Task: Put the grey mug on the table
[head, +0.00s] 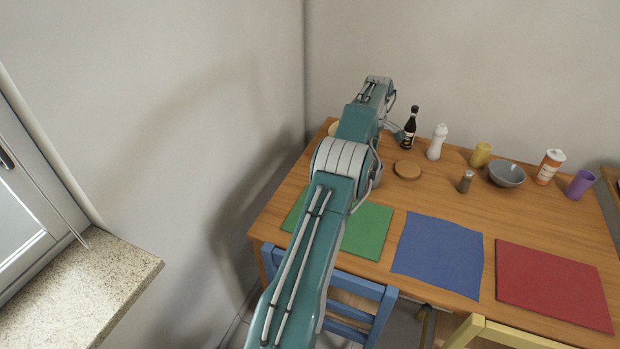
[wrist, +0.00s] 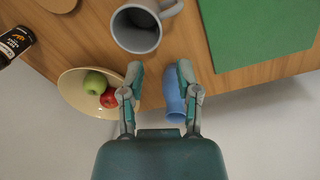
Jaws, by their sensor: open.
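The grey mug (wrist: 137,30) stands on the wooden table (wrist: 232,75) at the top of the wrist view. Its open mouth faces the camera and its handle points to the upper right. My gripper (wrist: 160,73) is open and empty, with its fingertips just below the mug in the picture and the left one nearest to it. I cannot tell whether they touch. In the head view the table (head: 460,205) shows, but the mug cannot be made out; my arm covers that area.
A blue cup (wrist: 173,88) shows between my fingers near the table edge. A cream bowl (wrist: 72,82) with a green and a red apple is on the left. A dark bottle (wrist: 16,42) and green mat (wrist: 255,35) flank the mug. Blue (head: 438,255) and red (head: 553,285) mats lie right.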

